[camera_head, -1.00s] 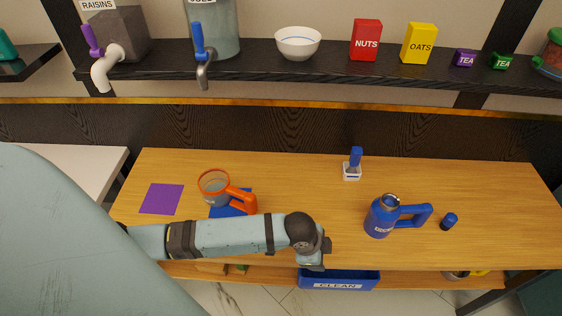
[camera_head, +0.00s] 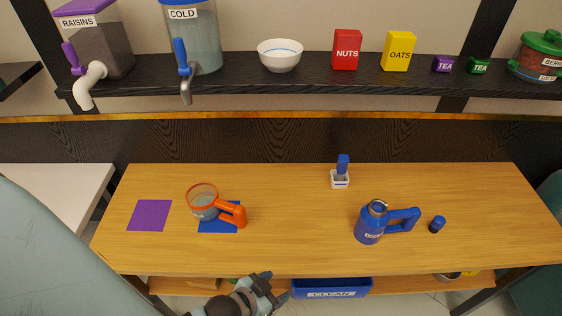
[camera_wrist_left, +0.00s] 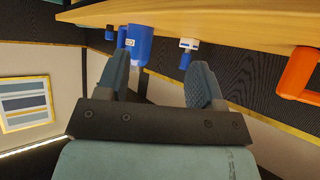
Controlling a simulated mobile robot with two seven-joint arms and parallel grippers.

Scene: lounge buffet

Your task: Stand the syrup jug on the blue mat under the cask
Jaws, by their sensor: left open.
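A blue jug (camera_head: 369,226) with a blue handle and a white label, too small to read, stands upright on the right half of the table. A clear, orange-rimmed jug (camera_head: 203,204) with an orange handle stands at the blue mat (camera_head: 216,230), partly covering it. The COLD cask (camera_head: 195,45) with a blue tap is on the shelf above. My left gripper (camera_head: 272,289) is low at the table's front edge, apart from both jugs. In the left wrist view its fingers (camera_wrist_left: 162,85) are apart and empty, with the blue jug (camera_wrist_left: 139,45) beyond. My right gripper is out of view.
A purple mat (camera_head: 149,215) lies at left. A white holder (camera_head: 340,181) with a blue-handled tool stands at the back, and a small blue item (camera_head: 437,224) is right of the blue jug. A blue CLEAN bin (camera_head: 331,289) sits below. The table's middle is clear.

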